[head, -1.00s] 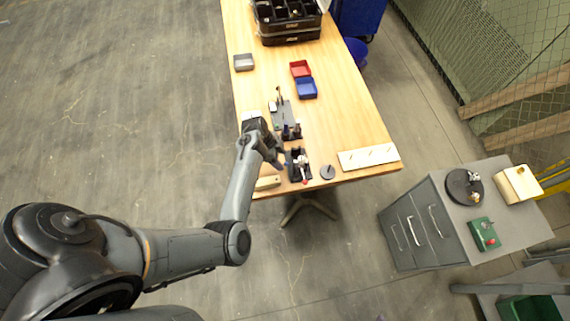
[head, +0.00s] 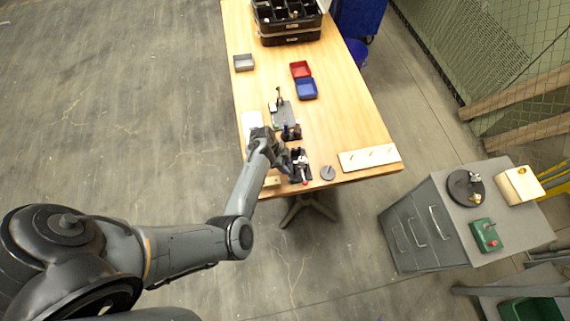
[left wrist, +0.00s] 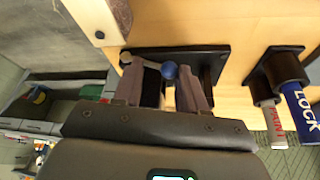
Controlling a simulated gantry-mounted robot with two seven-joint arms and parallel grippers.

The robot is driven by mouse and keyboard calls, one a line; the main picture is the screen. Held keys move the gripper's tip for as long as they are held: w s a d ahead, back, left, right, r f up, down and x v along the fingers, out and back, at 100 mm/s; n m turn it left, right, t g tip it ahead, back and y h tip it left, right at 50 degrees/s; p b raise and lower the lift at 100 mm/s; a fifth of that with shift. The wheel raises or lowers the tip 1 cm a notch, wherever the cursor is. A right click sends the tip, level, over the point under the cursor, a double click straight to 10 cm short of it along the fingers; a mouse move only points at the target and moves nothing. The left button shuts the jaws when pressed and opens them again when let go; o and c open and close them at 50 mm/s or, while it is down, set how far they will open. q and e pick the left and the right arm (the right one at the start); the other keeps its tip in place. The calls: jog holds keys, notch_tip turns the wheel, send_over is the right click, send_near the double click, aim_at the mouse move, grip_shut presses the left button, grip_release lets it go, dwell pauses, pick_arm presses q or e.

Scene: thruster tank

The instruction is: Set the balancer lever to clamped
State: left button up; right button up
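A small black-based fixture (head: 300,164) with a light metal part and a red tip stands at the front end of the wooden table in the head view. In the left wrist view a dark plate (left wrist: 212,58) carries a metal rod and a blue ball knob (left wrist: 169,71); I take this to be the balancer lever. My left gripper (head: 281,155) is just left of the fixture, and its fingers (left wrist: 170,88) stand apart on either side of the knob's line. I cannot tell whether they touch the knob. My right gripper is out of view.
Blue LOCK and red-lettered bottles (left wrist: 299,110) sit in a black holder beside the fixture. A grey disc (head: 328,172) and pale pegboard (head: 369,158) lie to the right. Red (head: 300,69) and blue (head: 306,89) trays stand farther back. The table's right middle is clear.

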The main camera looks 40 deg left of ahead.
pick_arm(q)
jog(key=shift+s+f, duration=0.1)
jog(key=c, duration=0.6)
jog(key=shift+a+f+g+h+b, duration=0.3)
jog(key=shift+f+g+h+b, duration=0.2)
jog(key=shift+h, duration=0.3)
jog(key=shift+f+n, duration=0.1)
jog(key=shift+n, duration=0.2)
jog(key=o, duration=1)
jog(key=shift+o, duration=0.9)
jog(key=shift+d, duration=0.2)
jog(key=shift+a+r, duration=0.1)
jog(key=shift+r, duration=0.1)
